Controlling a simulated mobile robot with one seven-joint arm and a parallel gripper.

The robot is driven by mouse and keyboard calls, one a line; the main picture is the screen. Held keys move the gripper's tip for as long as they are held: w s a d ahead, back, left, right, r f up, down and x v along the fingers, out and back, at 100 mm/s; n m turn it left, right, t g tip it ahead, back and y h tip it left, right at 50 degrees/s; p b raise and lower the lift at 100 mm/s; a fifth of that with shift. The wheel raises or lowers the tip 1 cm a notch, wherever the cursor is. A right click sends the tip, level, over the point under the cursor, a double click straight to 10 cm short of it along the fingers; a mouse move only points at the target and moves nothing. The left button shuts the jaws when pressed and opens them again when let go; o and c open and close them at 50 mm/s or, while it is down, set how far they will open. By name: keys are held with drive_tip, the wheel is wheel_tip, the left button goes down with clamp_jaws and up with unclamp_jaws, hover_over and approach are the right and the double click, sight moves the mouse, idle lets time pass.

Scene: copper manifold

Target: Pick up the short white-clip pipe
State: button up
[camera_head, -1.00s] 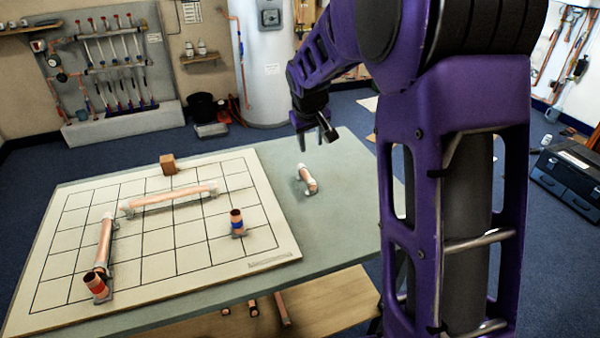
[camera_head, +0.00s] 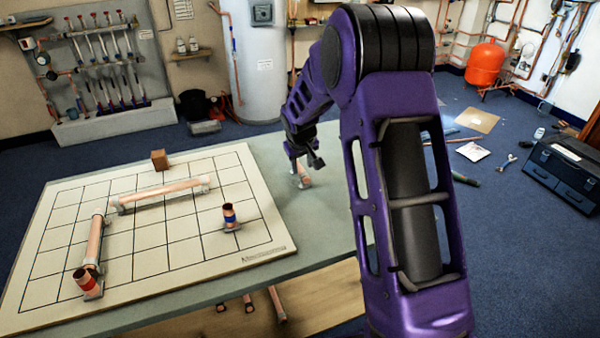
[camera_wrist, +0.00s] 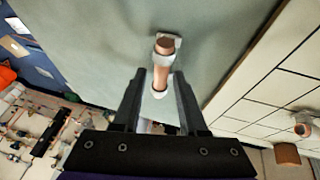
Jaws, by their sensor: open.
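The short white-clip pipe (camera_wrist: 161,72) is a copper piece with white clips, lying on the grey-green tabletop to the right of the gridded board. In the wrist view it lies between and beyond my two fingertips, roughly in line with them. In the head view the pipe (camera_head: 304,178) shows just below my gripper (camera_head: 298,168), partly hidden by it. My gripper (camera_wrist: 160,78) is open and empty, with a finger on each side of the pipe's near end. I cannot tell how high the fingers are above the table.
The tabletop (camera_wrist: 90,45) around the short pipe is clear.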

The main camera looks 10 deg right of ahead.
sight(301, 170)
drive_tip(key=x, duration=0.4)
drive_tip(key=shift+w+a+f, duration=0.1)
drive_tip(key=shift+f, duration=0.1)
clamp_jaws()
